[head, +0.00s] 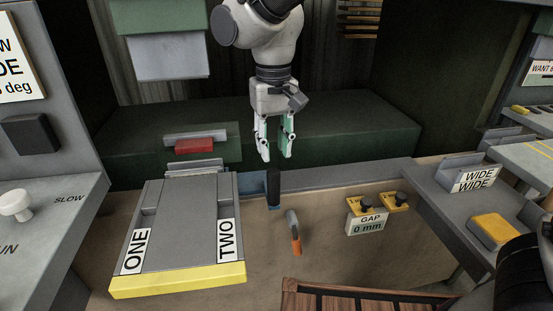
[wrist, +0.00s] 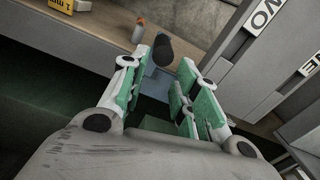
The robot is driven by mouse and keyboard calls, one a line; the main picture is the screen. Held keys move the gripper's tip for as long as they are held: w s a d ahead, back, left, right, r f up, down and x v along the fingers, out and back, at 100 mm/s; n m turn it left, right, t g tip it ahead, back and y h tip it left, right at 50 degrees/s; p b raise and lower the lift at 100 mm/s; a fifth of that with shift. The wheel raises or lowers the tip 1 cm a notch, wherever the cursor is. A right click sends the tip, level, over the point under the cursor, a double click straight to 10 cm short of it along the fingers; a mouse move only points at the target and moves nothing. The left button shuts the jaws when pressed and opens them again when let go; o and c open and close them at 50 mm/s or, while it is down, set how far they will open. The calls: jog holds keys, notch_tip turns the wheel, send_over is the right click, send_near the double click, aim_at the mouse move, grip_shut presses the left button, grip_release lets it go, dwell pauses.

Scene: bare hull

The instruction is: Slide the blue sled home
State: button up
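The blue sled (head: 257,196) is small and sits beside the right side of the grey box marked ONE and TWO (head: 185,225). A dark upright post (head: 273,188) stands at it and covers part of it. In the wrist view the dark post (wrist: 163,50) shows between the fingertips, with a patch of the blue sled (wrist: 157,86) below it. My gripper (head: 276,157) is open and empty, pointing down above and behind the post. A gap seems to remain between the fingertips and the post. The sled's lower part and track cannot be made out.
A sign reading GAP 0 mm (head: 368,223) with yellow knob blocks is further right. A red block (head: 195,145) lies behind the grey box. A grey ledge (head: 340,177) runs along the bench's back edge.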

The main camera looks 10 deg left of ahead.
jog(key=w+d+f+m, duration=0.1)
jog(key=w+d, duration=0.1)
jog(key=w+d+f, duration=0.1)
jog(key=w+d, duration=0.1)
jog(key=d, duration=0.1)
jog(key=w+d+f+m, duration=0.1)
jog(key=w+d, duration=0.1)
jog(key=w, duration=0.1)
jog(key=shift+d+m, duration=0.15)
jog(key=shift+m, duration=0.15)
grip_shut()
jog(key=w+d+f+m+g+y, duration=0.2)
jog(key=d+f+m+g+y, duration=0.3)
jog(key=d+f+m, duration=0.65)
jog(key=s+a+m+y, duration=0.1)
jog(key=a, duration=0.2)
jog(key=s+a+f+m+y, duration=0.1)
jog(key=s+a, duration=0.1)
jog(key=a, duration=0.1)
jog(key=s+a+f+m+y, duration=0.1)
jog(key=a+y, duration=0.1)
jog(key=a, duration=0.2)
jog(key=shift+s+m, duration=0.25)
jog(key=shift+m, duration=0.1)
jog(key=s+a, duration=0.1)
jog(key=a, duration=0.2)
jog(key=shift+s, duration=0.35)
jog(key=shift+s+a, duration=0.3)
jog(key=shift+a, duration=0.25)
